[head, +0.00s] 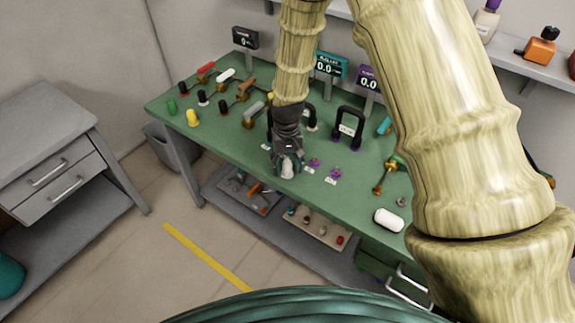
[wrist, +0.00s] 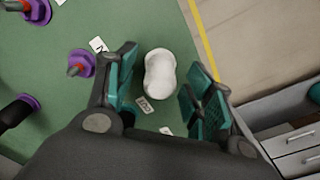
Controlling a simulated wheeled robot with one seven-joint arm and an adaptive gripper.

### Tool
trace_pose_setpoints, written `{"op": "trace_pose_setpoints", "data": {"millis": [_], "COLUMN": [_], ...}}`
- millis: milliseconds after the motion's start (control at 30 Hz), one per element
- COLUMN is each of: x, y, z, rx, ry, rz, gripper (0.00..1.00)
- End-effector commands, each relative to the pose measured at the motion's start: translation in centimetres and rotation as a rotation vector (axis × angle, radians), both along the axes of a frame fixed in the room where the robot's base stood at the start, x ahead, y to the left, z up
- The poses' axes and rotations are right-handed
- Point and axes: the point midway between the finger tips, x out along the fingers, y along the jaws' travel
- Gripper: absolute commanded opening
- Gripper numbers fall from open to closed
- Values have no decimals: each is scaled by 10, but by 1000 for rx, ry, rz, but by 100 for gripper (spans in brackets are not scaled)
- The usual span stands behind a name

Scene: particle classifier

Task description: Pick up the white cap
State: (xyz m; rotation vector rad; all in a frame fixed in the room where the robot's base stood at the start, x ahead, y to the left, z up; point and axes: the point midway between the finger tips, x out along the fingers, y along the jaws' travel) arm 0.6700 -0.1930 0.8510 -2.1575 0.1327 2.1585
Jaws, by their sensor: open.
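A white rounded cap (wrist: 159,75), slightly pinched at its middle, is on the green table near its edge. In the wrist view it lies between the two fingers of my gripper (wrist: 161,78), with a gap on each side. My gripper is open, with teal pads facing the cap. In the head view my gripper (head: 287,163) points down at the front edge of the table, and the white cap (head: 288,168) shows at its fingertips, partly hidden by them. A second white rounded piece (head: 389,220) lies at the table's front right.
Purple-based fittings (wrist: 81,63) and small labels (wrist: 144,105) are beside the gripper. Black handled frames (head: 348,124) stand behind it. Several coloured valves and caps are at the back left. A lower shelf (head: 315,228) holds trays. Bare table lies left of the gripper.

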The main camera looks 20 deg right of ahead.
Motion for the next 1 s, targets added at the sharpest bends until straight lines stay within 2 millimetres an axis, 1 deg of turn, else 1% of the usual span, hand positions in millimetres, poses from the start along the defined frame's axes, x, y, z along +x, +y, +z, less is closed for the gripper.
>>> {"op": "trace_pose_setpoints", "data": {"millis": [300,333,467,500,567,867,1000], "x": [0,0,0,0,0,0,0], "y": [0,0,0,0,0,0,0], "z": [-4,-4,-4,-4,-4,-3,1], "rx": [0,0,0,0,0,0,0], "ry": [0,0,0,0,0,0,-1], "rz": [0,0,0,0,0,0,0], "gripper": [53,51,27,20,11,10,10]}}
